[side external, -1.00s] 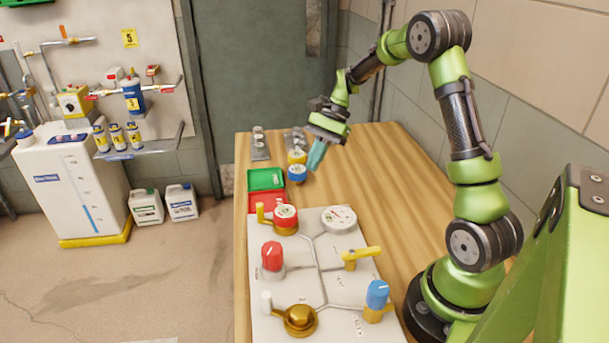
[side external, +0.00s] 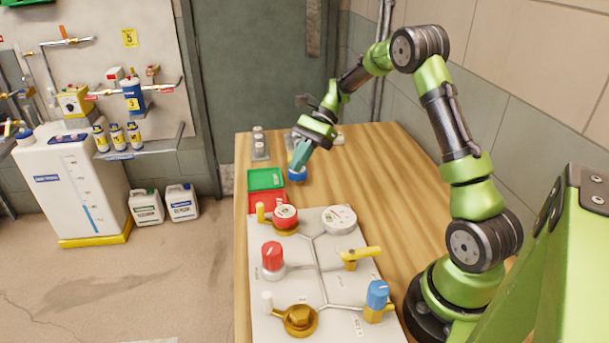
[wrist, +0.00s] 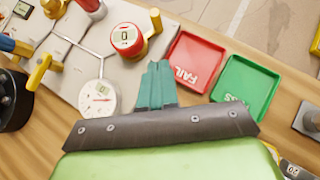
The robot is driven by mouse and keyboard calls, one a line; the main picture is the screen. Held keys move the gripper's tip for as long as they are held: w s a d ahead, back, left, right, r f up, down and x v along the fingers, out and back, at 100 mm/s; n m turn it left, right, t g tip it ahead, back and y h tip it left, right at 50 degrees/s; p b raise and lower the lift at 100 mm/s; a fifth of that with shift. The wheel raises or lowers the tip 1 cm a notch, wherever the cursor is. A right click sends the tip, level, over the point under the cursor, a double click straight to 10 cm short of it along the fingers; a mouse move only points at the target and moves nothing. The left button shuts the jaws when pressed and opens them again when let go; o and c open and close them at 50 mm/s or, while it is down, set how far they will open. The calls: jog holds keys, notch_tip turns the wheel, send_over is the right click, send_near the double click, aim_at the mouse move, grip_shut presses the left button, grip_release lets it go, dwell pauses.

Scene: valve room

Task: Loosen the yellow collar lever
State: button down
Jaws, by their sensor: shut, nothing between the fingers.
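The yellow collar lever (side external: 260,212) stands up at the left of a red-and-white digital gauge (side external: 285,213) on a brass collar, at the far left of the white panel (side external: 320,243). In the wrist view the lever (wrist: 155,20) shows beside the gauge (wrist: 127,39), beyond my fingertips. My gripper (side external: 296,164) is shut and empty, its teal fingers pointing down over the table behind the panel. It also shows in the wrist view (wrist: 157,70). It is apart from the lever.
A red FAIL tray (wrist: 192,62) and a green PASS tray (wrist: 243,88) lie beside the gauge. A white dial gauge (side external: 339,219), red knob (side external: 272,256), yellow valve handle (side external: 364,253) and blue knob (side external: 377,294) rise from the panel.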

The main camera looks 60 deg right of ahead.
aim_at(261, 206)
jog(key=x, duration=0.7)
jog(key=shift+a, duration=0.3)
jog(key=shift+w+a, duration=0.2)
jog(key=shift+a, duration=0.95)
jog(key=shift+w+a, duration=0.1)
jog(key=shift+a, duration=0.45)
jog(key=shift+w+a+n+g, duration=0.1)
jog(key=shift+a+n+g, duration=0.25)
jog(key=shift+n+g, duration=0.35)
jog(key=shift+a+n+g, duration=0.4)
jog(key=shift+n+g, duration=0.1)
jog(key=shift+n, duration=0.3)
jog(key=a+n+g, duration=0.1)
jog(key=n+g, duration=0.1)
jog(key=shift+a+n, duration=0.2)
jog(key=shift+n, duration=0.2)
jog(key=n+g, duration=0.1)
jog(key=a+n+g+h, duration=0.1)
jog(key=n, duration=0.1)
jog(key=a+n+g+h, duration=0.1)
jog(key=shift+s+n, duration=0.3)
jog(key=shift+s, duration=0.05)
jog(key=shift+s+a+g, duration=0.2)
jog(key=shift+a+g, duration=0.1)
jog(key=shift+a, duration=0.1)
